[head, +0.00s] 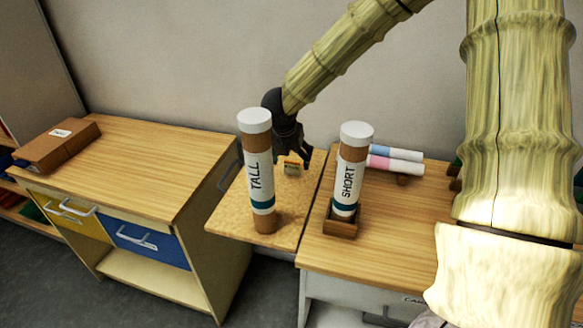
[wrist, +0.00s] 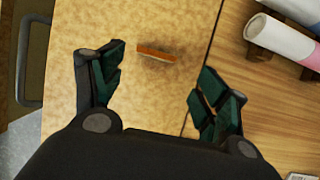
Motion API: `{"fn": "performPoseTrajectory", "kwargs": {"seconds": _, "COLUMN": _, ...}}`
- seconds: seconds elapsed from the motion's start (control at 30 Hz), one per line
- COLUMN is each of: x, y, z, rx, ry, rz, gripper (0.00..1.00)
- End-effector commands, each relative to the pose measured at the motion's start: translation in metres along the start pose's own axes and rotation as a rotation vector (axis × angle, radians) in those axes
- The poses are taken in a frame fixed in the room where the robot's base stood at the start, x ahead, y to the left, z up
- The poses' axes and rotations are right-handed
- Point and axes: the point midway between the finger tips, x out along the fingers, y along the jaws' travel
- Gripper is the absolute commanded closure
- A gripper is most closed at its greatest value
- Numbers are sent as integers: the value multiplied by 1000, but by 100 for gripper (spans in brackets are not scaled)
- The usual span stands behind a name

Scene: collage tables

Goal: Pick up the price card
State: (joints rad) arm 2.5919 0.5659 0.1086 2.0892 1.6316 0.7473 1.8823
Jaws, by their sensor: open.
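A small card with an orange-brown edge, which looks like the price card (head: 292,167), stands on the middle drop-leaf board behind the TALL tube. In the wrist view the card (wrist: 155,53) appears from above as a thin orange-brown strip. My gripper (head: 288,150) is over the board, just above and behind the card. In the wrist view my gripper (wrist: 160,70) has its fingers spread wide, with the card between and slightly beyond their tips. It touches nothing that I can see. The card's printed face is not readable.
The TALL tube (head: 258,175) stands on the board in front of the card. The SHORT tube (head: 348,175) stands in a wooden holder to the right. Pink and blue rolls (head: 395,160) lie behind it. A brown box (head: 55,145) sits on the left cabinet (head: 130,150).

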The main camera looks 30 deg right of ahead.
Motion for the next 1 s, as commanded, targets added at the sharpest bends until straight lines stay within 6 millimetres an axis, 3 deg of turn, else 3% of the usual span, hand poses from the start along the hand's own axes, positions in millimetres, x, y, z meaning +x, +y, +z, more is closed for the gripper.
{"fn": "performPoseTrajectory", "kwargs": {"seconds": 0.37, "x": 18, "y": 4, "z": 1, "rx": -4, "ry": 0, "rz": 1, "gripper": 26}}
{"fn": "performPoseTrajectory", "kwargs": {"seconds": 0.8, "x": 57, "y": 9, "z": 8, "rx": -4, "ry": 0, "rz": 0, "gripper": 26}}
{"fn": "performPoseTrajectory", "kwargs": {"seconds": 1.0, "x": 65, "y": 9, "z": 7, "rx": -4, "ry": 0, "rz": 2, "gripper": 26}}
